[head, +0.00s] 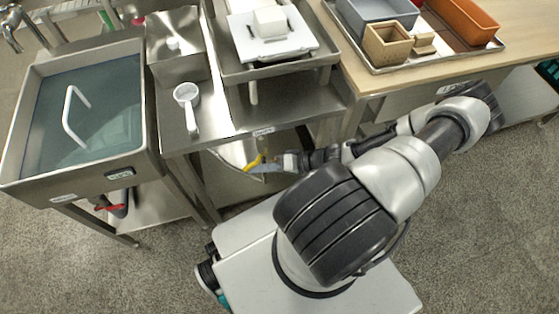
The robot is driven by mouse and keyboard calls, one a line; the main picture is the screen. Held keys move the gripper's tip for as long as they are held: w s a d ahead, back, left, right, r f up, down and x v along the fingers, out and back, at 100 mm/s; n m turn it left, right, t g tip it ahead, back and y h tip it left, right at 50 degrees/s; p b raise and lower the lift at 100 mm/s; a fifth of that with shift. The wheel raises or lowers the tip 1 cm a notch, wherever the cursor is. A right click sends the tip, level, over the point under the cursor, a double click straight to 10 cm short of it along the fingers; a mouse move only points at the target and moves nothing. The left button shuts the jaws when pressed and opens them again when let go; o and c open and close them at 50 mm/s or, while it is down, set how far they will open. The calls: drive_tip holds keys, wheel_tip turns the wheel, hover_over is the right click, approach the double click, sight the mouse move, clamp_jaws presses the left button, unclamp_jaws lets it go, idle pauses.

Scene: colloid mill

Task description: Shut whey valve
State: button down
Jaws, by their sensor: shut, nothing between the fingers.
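A small yellow handle (254,162) shows below the front edge of the middle steel table. It looks like a valve lever, but its label cannot be read. My gripper (268,166) is shut and empty, low in front of the table, with its tips at or very close to the yellow handle. I cannot tell whether they touch. A red handle (111,208) sits under the steel vat at the left. Which handle is the whey valve cannot be read from the labels.
A white ladle (187,98) lies on the middle table (215,133). A white press block (270,20) stands behind. A wooden counter (520,45) carries a tray with boxes. Floor is clear at lower left.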

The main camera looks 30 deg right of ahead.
drive_tip(key=shift+w+a+r+t+y, duration=0.1)
drive_tip(key=shift+a+r+t+y, duration=0.2)
drive_tip(key=shift+a+y, duration=0.2)
drive_tip(key=shift+a+r, duration=0.1)
drive_tip(key=shift+r, duration=0.05)
idle(1.2)
